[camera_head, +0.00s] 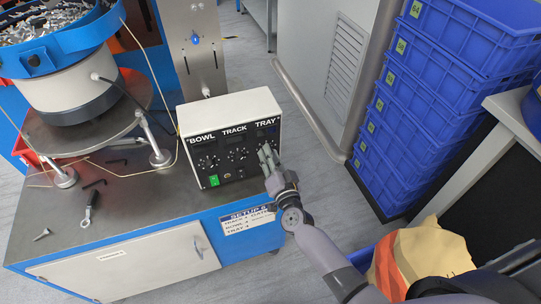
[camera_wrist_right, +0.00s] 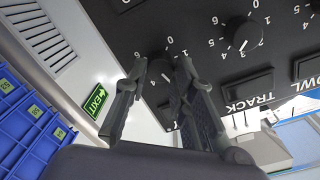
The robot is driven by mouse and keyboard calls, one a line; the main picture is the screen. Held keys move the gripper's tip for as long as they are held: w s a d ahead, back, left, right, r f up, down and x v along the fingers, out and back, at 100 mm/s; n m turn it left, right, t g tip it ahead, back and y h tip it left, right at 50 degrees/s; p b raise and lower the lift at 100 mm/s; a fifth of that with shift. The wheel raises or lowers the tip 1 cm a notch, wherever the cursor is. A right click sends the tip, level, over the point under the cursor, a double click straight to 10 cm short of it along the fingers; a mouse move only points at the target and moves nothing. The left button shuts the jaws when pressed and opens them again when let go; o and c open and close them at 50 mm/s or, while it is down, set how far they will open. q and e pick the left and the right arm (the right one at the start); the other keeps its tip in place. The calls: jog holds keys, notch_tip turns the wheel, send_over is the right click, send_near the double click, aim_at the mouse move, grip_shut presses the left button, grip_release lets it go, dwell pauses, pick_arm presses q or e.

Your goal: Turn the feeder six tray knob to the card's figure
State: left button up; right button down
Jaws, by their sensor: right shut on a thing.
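The white control box (camera_head: 187,118) stands on the bench, with a black front panel labelled BOWL, TRACK and TRAY. My right gripper (camera_head: 266,152) is at the TRAY end of the panel and hides most of the tray knob in the head view. In the right wrist view my right gripper (camera_wrist_right: 162,70) is shut on the tray knob (camera_wrist_right: 161,68), with a finger on each side. The fingers partly cover its dial figures. The setup card (camera_head: 247,219) is on the bench's front edge. It lists TRACK, BOWL and TRAY, but its figures are too small to read surely. My left gripper is not in view.
The track knob (camera_wrist_right: 245,36) and the bowl knob (camera_head: 208,161) sit beside it on the panel. A bowl feeder (camera_head: 68,80) stands left on the bench, with loose tools (camera_head: 90,207) in front. Stacked blue crates (camera_head: 425,105) stand to the right.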

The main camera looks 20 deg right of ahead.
jog(key=m+b, duration=0.2)
jog(key=m, duration=0.9)
jog(key=shift+d+f+m+y, duration=0.1)
jog(key=shift+m+y, duration=0.2)
jog(key=shift+m, duration=0.1)
dwell(0.4)
jog(key=c, duration=1.3)
grip_release()
jog(key=shift+c, duration=0.2)
